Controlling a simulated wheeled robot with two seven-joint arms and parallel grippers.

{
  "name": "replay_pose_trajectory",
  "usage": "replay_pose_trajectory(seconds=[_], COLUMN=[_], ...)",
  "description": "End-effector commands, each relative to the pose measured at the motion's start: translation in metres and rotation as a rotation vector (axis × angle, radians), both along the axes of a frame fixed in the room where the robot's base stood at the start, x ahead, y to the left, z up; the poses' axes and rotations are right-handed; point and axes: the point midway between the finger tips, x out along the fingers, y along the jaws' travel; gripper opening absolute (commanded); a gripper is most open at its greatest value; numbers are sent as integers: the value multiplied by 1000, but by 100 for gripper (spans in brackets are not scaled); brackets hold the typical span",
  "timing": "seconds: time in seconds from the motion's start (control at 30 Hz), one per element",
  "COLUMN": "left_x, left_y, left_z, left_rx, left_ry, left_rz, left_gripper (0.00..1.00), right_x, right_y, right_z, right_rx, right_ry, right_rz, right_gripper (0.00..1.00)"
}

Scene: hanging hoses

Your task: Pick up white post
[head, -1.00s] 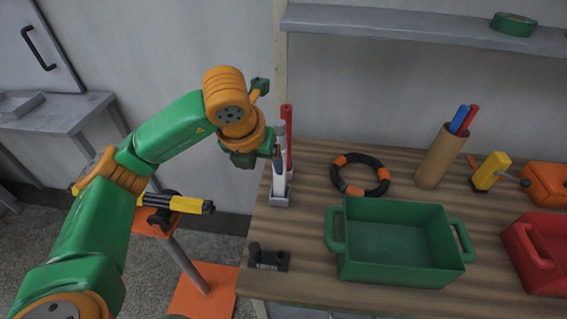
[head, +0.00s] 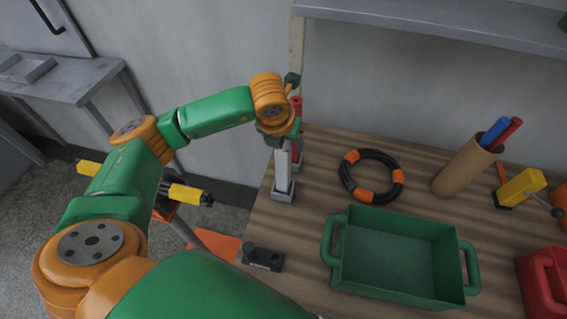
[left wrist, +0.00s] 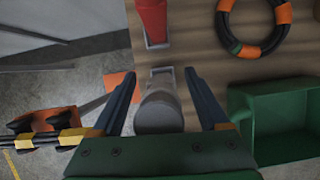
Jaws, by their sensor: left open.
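The white post (head: 283,169) stands upright in a small grey base at the left back of the wooden table in the head view. In the left wrist view I look down on the post's round grey top (left wrist: 158,112). My left gripper (left wrist: 163,100) is open, with one finger on each side of the post. In the head view the left gripper (head: 280,138) is at the post's upper end and hides its top. I cannot tell whether the fingers touch it. My right gripper is not in view.
A red post (left wrist: 153,20) stands close behind the white one. A black and orange ring (head: 371,176), a green bin (head: 398,258), a cardboard tube (head: 466,167) and a small black fixture (head: 263,258) are on the table (head: 310,220). A grey shelf (head: 440,25) hangs above.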

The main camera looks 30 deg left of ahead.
Motion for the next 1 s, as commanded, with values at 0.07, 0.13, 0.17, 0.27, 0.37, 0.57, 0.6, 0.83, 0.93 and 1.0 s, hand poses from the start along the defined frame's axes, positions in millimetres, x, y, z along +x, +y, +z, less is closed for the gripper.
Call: replay_pose_trajectory(seconds=[0.07,0.13,0.17,0.27,0.37,0.57,0.6,0.83,0.93,1.0], left_x=[0,0,0,0,0,0,0,0,0,0], left_y=[0,0,0,0,0,0,0,0,0,0], left_z=[-1,-1,-1,0,0,0,0,0,0,0], left_rx=[0,0,-1,-1,-1,-1,-1,-1,-1,-1], left_ry=[-1,0,0,0,-1,-1,-1,-1,-1,-1], left_rz=[0,0,0,0,0,0,0,0,0,0], left_gripper=[78,78,69,42,15,0,0,0,0,0], right_x=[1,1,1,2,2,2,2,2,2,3], right_y=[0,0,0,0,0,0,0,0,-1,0], right_z=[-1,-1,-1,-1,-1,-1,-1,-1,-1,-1], right_rx=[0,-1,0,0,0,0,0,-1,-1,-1], right_ry=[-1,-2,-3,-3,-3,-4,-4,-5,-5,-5], right_rz=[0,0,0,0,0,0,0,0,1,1], right_gripper=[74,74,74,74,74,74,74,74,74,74])
